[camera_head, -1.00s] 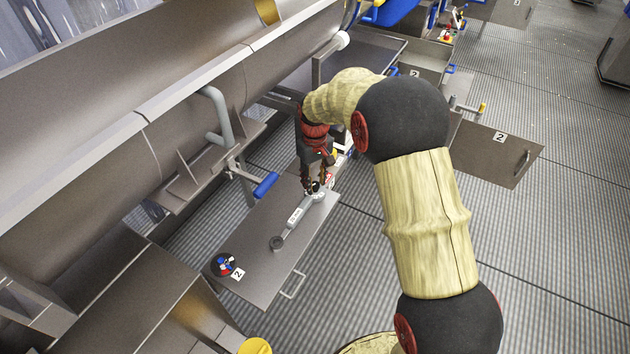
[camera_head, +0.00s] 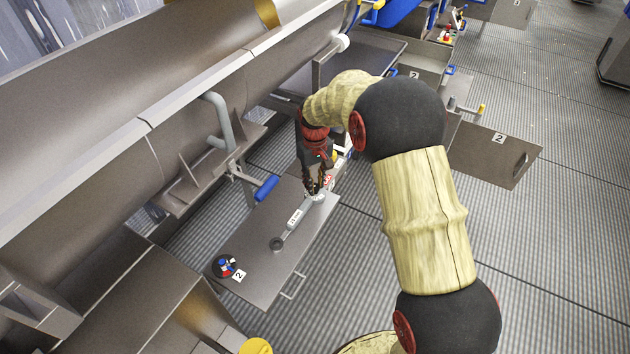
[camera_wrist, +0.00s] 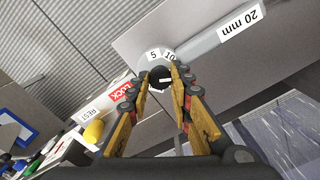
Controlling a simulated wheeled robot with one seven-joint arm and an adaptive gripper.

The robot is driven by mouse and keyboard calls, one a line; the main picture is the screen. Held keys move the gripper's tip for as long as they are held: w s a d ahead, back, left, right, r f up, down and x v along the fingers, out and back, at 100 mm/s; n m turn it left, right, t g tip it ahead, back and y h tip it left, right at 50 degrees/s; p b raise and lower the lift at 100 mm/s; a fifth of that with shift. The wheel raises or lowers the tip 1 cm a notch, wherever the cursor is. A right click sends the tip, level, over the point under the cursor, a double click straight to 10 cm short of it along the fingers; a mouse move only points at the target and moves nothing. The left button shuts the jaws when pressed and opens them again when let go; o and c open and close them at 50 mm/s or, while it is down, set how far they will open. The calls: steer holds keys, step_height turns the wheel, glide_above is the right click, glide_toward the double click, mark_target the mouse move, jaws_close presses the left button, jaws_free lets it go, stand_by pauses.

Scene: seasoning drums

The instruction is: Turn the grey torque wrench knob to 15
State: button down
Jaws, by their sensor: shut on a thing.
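The grey torque wrench (camera_head: 292,220) lies on a metal panel (camera_head: 250,277) marked 2, with its ring end toward the lower left and its dial end under my gripper (camera_head: 317,190). In the wrist view the dial (camera_wrist: 152,57) shows the numbers 5 and 10, and a "20 mm" label (camera_wrist: 240,26) is on the wrench body. The dark round knob (camera_wrist: 160,74) sits between the fingertips of my gripper (camera_wrist: 161,80), which is shut on it. A small white mark shows on the knob. No 15 is readable.
A blue-handled lever (camera_head: 266,187) stands beside the panel at its left edge. A round dial with red, white and blue parts (camera_head: 224,266) is at the panel's near end.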

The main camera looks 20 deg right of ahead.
steer(key=c, duration=1.7)
jaws_free()
steer(key=shift+o, duration=0.7)
step_height(320, 180, up, 12)
